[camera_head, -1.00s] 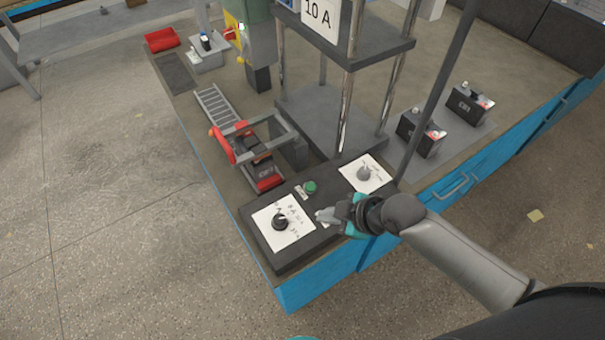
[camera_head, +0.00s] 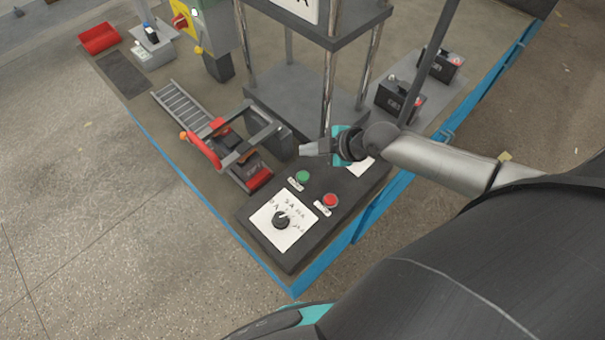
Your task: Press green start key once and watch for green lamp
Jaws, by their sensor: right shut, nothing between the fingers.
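The green start key (camera_head: 302,177) is a round button on the dark control panel (camera_head: 290,260), and its top is uncovered. My right gripper (camera_head: 304,150) is shut and empty. It appears just behind the green key in the picture, apart from it; its height above the panel is hard to judge. A red button (camera_head: 330,200) lies to the right of the green key. I cannot make out a lit green lamp. My left gripper is not in view.
A dial on a white plate (camera_head: 281,220) is at the panel's front; another white plate is partly hidden behind my right gripper. A metal post (camera_head: 329,95) stands close behind the gripper. A clamp with a red handle (camera_head: 203,150) is left, and black batteries (camera_head: 393,98) are right.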

